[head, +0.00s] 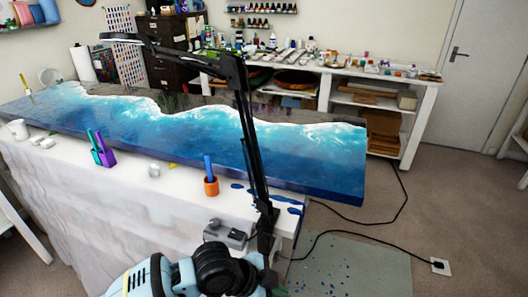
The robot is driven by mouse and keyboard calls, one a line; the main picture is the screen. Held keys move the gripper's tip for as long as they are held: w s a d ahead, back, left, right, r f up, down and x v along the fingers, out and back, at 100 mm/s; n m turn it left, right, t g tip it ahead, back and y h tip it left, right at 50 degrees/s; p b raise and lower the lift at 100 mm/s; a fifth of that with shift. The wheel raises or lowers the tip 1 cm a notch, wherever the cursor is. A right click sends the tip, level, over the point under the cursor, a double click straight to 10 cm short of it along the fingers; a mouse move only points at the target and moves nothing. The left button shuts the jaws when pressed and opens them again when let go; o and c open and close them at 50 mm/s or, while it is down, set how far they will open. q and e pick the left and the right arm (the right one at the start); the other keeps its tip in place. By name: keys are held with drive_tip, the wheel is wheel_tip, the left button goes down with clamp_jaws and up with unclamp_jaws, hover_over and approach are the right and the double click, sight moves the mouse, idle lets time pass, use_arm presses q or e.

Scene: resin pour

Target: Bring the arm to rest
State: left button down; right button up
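A black jointed lamp arm (250,130) rises from the front right of the work table (150,205). A light-blue and black link of my own arm shows at the bottom edge, in front of the lamp's lower end. Neither of my grippers shows in the head view, so I cannot see what they hold. A blue and white resin slab (200,140) lies along the table.
A grey box (226,232) is near the bottom. A white shelf bench (320,70) stands behind. Black cables cross the floor at right.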

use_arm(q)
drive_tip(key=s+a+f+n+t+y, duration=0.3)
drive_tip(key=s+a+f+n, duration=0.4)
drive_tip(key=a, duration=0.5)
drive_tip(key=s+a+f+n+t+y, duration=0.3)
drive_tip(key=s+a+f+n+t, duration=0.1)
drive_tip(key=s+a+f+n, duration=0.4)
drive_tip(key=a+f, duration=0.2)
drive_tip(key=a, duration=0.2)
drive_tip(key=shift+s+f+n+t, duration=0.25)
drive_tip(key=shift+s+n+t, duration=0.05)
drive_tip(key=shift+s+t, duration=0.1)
